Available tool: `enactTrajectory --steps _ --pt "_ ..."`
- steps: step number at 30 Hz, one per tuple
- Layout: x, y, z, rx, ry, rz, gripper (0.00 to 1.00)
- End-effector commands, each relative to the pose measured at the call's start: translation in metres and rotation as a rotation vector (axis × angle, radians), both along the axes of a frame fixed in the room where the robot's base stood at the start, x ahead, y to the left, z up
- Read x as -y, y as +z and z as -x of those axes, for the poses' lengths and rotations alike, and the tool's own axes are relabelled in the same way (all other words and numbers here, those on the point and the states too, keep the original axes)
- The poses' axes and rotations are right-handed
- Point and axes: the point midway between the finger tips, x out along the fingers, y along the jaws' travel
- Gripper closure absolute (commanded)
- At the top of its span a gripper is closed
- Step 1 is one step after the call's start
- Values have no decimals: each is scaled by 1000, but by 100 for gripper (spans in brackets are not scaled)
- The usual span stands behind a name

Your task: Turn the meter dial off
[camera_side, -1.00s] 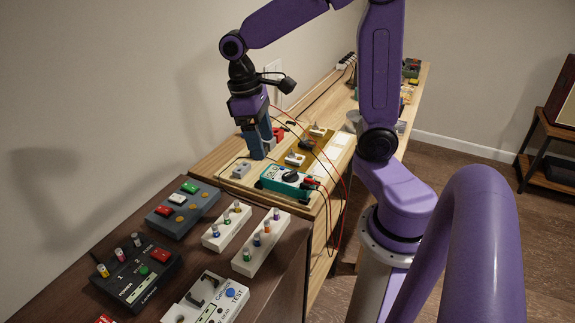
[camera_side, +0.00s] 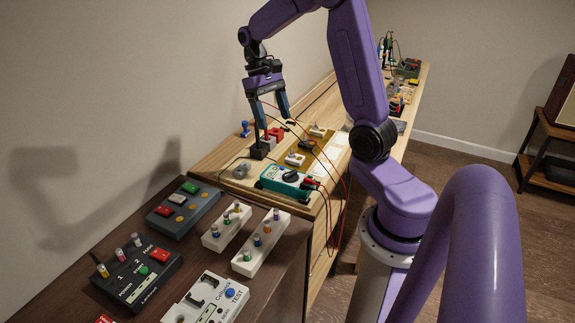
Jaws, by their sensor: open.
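The teal meter (camera_side: 284,181) lies on the light wooden bench near its front end. Its black dial (camera_side: 291,176) shows on its face; I cannot read where the dial points. Red and black leads are plugged into its right end. My gripper (camera_side: 274,120) is open, with its two fingers pointing down, behind and left of the meter. It is apart from the meter and its dial. The fingers are above a small black block (camera_side: 260,149) and a red block (camera_side: 275,135); I cannot tell whether they touch either.
The leads loop over the bench between my gripper and the meter. A small grey object (camera_side: 240,170) sits left of the meter. White switch boxes (camera_side: 262,243) and a grey button box (camera_side: 182,212) stand on the dark table in front. The wall is close on the left.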

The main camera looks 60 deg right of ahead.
Motion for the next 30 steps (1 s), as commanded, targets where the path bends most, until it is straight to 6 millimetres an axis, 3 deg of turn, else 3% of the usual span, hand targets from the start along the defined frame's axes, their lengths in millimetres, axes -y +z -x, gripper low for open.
enactTrajectory --steps 18,24,30 --pt "-15 -106 42 -4 1 -1 27" --pt "-18 -128 50 -3 0 -1 27" --pt "-20 -135 53 1 1 0 27"
